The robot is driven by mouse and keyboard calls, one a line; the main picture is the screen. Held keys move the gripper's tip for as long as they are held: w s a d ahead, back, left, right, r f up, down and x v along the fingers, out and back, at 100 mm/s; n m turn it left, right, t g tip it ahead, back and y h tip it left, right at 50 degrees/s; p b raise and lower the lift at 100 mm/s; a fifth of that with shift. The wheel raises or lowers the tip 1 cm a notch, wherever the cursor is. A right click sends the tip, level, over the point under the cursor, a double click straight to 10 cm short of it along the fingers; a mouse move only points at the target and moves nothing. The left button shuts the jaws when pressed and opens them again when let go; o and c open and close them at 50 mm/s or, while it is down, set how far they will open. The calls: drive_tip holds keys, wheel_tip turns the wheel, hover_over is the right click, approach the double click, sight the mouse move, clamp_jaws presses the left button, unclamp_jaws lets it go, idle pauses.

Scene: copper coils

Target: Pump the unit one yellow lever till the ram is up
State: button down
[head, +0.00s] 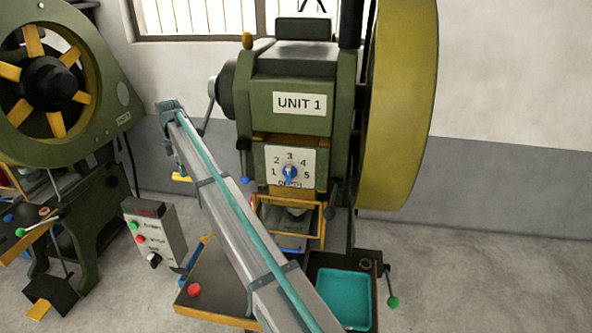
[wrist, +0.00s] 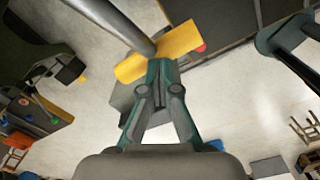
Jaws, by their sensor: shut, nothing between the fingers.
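In the wrist view my gripper (wrist: 160,68) is shut and empty, with its fingertips at a yellow bar (wrist: 181,41). I cannot tell whether the tips touch the bar. In the head view a small yellow piece (head: 181,177) shows left of my arm, perhaps the same lever; my arm hides much around it. My fingers cannot be made out there. The green press marked UNIT 1 (head: 300,104) stands behind my arm. Its ram area (head: 293,196) is below the depth dial (head: 289,172); the ram's height is unclear.
A second green press (head: 50,85) stands at the left. A control box (head: 153,237) is between the presses. A teal tray (head: 343,297) and a red button (head: 194,290) are at the front of unit one. A large yellow wheel (head: 400,110) is on its right.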

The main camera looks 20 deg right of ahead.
wheel_tip(320, 180, up, 6)
drive_tip(key=s+p, duration=0.1)
drive_tip(key=p, duration=0.2)
drive_tip(key=shift+s+a, duration=0.35)
drive_tip(key=shift+a, duration=0.1)
drive_tip(key=shift+r, duration=0.1)
drive_tip(key=shift+s+f, duration=0.1)
drive_tip(key=shift+f, duration=0.55)
drive_tip(key=shift+w+d+f+b, duration=0.2)
drive_tip(key=shift+w+f+b, duration=0.15)
drive_tip(key=shift+f, duration=0.55)
drive_tip(key=shift+w+d+f+b, duration=0.2)
drive_tip(key=shift+w+f+b, duration=0.2)
drive_tip(key=shift+f, duration=0.55)
drive_tip(key=shift+w+d+f+b, duration=0.2)
drive_tip(key=shift+w+f+b, duration=0.15)
drive_tip(key=shift+f, duration=0.55)
drive_tip(key=shift+w+d+f+b, duration=0.25)
drive_tip(key=shift+w+f, duration=0.2)
drive_tip(key=shift+f, duration=0.35)
drive_tip(key=shift+w+d+f+b, duration=0.25)
drive_tip(key=shift+w+f, duration=0.2)
drive_tip(key=shift+f, duration=0.4)
drive_tip(key=shift+w+d+f+b, duration=0.25)
drive_tip(key=shift+w+f, duration=0.2)
drive_tip(key=shift+f, duration=0.35)
